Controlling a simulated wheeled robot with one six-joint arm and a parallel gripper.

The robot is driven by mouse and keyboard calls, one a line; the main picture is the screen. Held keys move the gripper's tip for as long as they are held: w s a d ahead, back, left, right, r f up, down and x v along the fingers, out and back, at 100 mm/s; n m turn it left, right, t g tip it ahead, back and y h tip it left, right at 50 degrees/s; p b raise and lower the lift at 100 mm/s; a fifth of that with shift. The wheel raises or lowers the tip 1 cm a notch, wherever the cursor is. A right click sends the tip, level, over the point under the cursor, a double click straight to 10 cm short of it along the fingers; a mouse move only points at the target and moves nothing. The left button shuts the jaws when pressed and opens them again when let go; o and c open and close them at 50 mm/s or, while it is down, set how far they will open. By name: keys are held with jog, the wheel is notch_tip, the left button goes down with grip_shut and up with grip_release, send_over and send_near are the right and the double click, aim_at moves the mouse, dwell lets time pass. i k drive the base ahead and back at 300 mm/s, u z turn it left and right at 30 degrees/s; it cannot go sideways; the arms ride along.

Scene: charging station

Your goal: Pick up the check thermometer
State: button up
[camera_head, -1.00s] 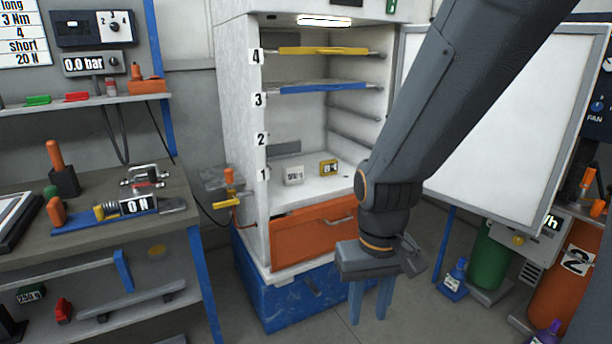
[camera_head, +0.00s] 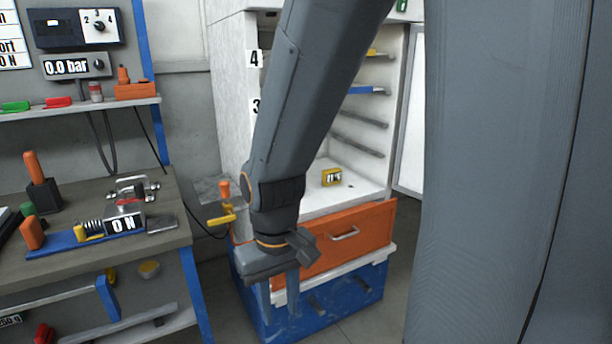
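My gripper (camera_head: 280,298) points down in front of the cabinet's orange drawer and blue base. Its two fingers are apart with nothing visible between them. It is lower than the yellow box, to its left, and not touching it.
The orange drawer (camera_head: 365,230) is shut above the blue base (camera_head: 350,300). A workbench (camera_head: 175,240) with a lever clamp (camera_head: 125,205) stands at left. A yellow-handled valve (camera_head: 222,219) sits beside the cabinet. A large grey column, mine, blocks the right side.

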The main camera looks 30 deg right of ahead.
aim_at(331, 177)
jog(key=z, duration=0.05)
jog(key=i, duration=0.55)
jog(key=z, duration=0.95)
jog(key=i, duration=0.95)
jog(key=z, duration=0.2)
